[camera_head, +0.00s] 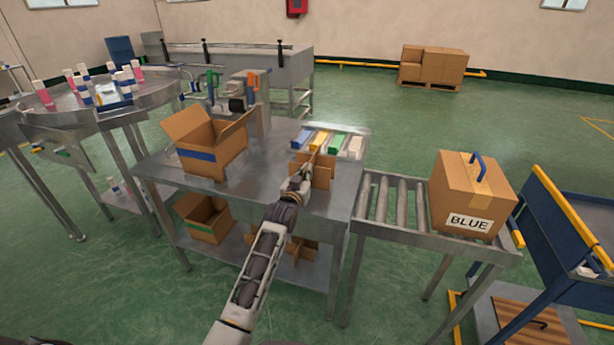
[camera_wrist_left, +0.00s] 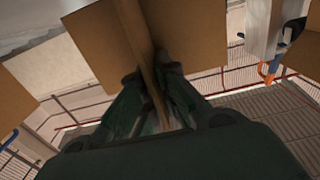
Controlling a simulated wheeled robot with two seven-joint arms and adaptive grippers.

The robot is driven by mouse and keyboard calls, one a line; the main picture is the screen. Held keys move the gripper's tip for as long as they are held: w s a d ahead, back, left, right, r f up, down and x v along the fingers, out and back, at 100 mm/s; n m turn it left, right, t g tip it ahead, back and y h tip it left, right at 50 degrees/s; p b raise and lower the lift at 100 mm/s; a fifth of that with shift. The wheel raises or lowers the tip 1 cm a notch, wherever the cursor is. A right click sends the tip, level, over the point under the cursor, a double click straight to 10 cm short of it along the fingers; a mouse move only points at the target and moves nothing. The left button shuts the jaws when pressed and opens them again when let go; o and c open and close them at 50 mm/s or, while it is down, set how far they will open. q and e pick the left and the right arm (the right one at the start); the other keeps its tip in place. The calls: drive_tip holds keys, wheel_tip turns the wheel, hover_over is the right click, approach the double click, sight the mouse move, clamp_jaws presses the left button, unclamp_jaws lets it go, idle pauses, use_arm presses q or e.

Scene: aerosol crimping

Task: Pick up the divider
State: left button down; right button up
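A brown cardboard divider (camera_head: 324,175) made of crossed panels is at the right part of the steel table, partly behind my left gripper (camera_head: 304,172). In the left wrist view the divider (camera_wrist_left: 138,35) fills the upper middle, with one panel running between the two dark fingers of my gripper (camera_wrist_left: 152,75). The fingertips are close against both sides of that panel, and the gripper looks shut on it. I cannot tell whether the divider's bottom touches the tabletop. My right gripper is not in view.
An open carton with a blue band (camera_head: 200,155) stands left on the table (camera_head: 255,177). A tray of coloured blocks (camera_head: 330,142) lies behind the divider. A roller conveyor (camera_head: 390,205) with a box labelled BLUE (camera_head: 465,190) is at the right. More dividers (camera_head: 302,249) sit below.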

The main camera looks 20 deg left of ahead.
use_arm(q)
wheel_tip(320, 180, up, 7)
drive_tip(key=shift+r+p, duration=0.15)
drive_tip(key=shift+p, duration=0.5)
drive_tip(key=shift+r, duration=0.7)
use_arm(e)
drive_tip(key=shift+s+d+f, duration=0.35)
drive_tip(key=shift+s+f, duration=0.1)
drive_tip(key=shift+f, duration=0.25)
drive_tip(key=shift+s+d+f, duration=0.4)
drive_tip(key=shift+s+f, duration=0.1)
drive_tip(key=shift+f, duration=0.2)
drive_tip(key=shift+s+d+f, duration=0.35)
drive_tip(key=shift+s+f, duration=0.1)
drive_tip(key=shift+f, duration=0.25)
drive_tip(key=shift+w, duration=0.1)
use_arm(q)
drive_tip(key=shift+f, duration=0.1)
